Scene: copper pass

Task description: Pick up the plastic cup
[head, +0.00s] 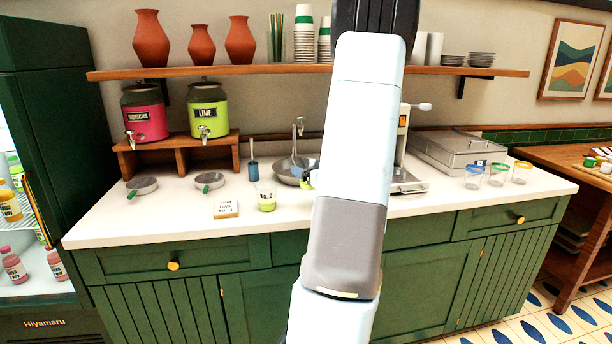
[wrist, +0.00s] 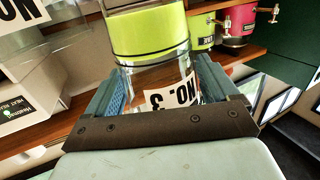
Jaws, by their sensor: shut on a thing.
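My gripper (wrist: 160,68) is shut on a clear plastic cup (wrist: 150,33) in the wrist view. That view looks upside down. The cup has a bright lime-green band or fill and a white label reading "NO. 3", and sits between the two blue-grey fingers. In the head view my arm hides most of the gripper; a bit of yellow-green shows at the arm's left edge. Another clear cup with green in it and a "No. 2" label (head: 266,198) stands upright on the counter, left of the arm. Whether the held cup touches the counter cannot be told.
The white counter (head: 330,215) holds a small sign card (head: 226,209), two strainers and a sink (head: 292,168). Three clear cups with coloured rims (head: 497,174) stand at the right. Pink and lime dispensers (head: 208,108) stand on a wooden riser. A shelf (head: 270,69) with vases runs above.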

